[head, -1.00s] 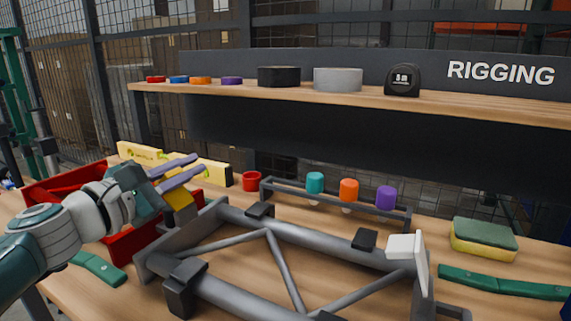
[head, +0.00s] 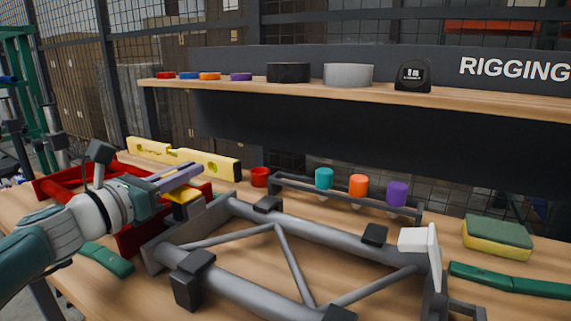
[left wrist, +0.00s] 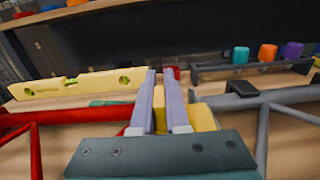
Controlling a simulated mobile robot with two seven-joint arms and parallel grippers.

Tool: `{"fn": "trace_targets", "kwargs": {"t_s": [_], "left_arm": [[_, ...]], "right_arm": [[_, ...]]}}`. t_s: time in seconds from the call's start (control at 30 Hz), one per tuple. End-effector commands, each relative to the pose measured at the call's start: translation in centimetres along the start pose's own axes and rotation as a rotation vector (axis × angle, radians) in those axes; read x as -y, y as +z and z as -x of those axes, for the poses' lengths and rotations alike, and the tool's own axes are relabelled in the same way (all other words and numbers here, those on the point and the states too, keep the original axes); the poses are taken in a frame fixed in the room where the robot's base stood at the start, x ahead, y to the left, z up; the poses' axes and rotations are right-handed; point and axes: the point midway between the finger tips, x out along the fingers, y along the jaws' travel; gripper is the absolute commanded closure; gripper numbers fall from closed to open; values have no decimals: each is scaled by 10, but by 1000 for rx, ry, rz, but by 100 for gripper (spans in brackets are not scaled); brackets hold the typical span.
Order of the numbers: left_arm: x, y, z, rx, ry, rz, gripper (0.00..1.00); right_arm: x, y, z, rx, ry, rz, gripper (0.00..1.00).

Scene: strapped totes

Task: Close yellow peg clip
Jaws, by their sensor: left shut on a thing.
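The yellow peg clip (head: 186,211) is at the left end of the grey tube frame, partly hidden by my left gripper. My left gripper (head: 182,178) has purple fingers and reaches in from the left over the clip. In the left wrist view, the fingers (left wrist: 166,92) are close together with a yellow part of the clip (left wrist: 158,108) between them. More of the yellow clip (left wrist: 203,118) shows to the right of the right finger. The clip's lower part is hidden. My right gripper is not in view.
A grey tube frame (head: 270,228) with black clamps fills the middle bench. A red frame (head: 60,183) and yellow level (head: 210,163) lie left and behind. A rack (head: 345,193) holds coloured cups. A sponge (head: 496,237) and green-handled tool (head: 510,280) lie right.

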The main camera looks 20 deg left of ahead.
Motion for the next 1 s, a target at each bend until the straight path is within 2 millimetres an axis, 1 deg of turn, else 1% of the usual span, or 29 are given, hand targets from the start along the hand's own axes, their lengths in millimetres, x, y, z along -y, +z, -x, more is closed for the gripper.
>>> {"fn": "trace_targets", "kwargs": {"t_s": [0.23,0.6,0.63,0.8,0.9,1.0], "left_arm": [[-1,-2,0,0,1,41,100],[-1,-3,0,-1,2,45,100],[-1,-3,0,-1,2,45,86],[-1,-2,0,-1,1,44,66],[-1,-2,0,0,1,43,57],[-1,-2,0,0,1,43,57]], "right_arm": [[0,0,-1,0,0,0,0],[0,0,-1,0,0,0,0],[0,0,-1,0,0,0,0],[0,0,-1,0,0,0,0],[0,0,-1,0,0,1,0],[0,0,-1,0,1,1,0]]}}
